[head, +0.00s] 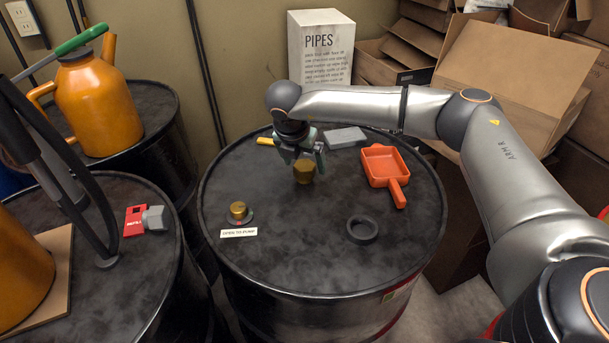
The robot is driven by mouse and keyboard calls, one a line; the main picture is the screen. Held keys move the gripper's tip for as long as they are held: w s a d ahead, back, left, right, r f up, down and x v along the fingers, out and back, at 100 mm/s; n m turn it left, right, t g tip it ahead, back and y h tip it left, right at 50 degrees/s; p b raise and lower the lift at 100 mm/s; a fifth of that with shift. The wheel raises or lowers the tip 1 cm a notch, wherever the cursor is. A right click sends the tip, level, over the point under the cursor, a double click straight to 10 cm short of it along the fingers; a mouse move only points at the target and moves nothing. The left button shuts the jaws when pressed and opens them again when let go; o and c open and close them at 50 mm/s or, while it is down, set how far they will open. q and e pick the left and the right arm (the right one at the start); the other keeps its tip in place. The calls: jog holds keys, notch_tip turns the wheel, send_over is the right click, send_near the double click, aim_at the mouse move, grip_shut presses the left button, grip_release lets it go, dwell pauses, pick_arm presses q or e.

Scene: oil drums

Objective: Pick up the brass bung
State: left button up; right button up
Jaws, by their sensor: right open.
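A brass bung (304,173) stands on the top of the middle black drum (290,235), behind its centre. My right gripper (303,159) comes down over it from above, open, with a finger on each side of its upper part. Whether the fingers touch it I cannot tell. A second brass piece (238,210), a round cap on a dark flange, sits at the left front of the same drum, behind a small white label (239,233). My left gripper is out of view.
The drum top also holds an orange scoop (383,168), a black ring (362,229), a grey block (345,137) and a yellow item (265,141). The left drum carries a red and grey item (144,220) and a black hose (92,225). Cardboard boxes (510,75) crowd the back right.

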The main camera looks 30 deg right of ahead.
jog(key=shift+b+x, duration=0.35)
jog(key=shift+x, duration=0.8)
jog(key=shift+r, duration=0.1)
grip_shut()
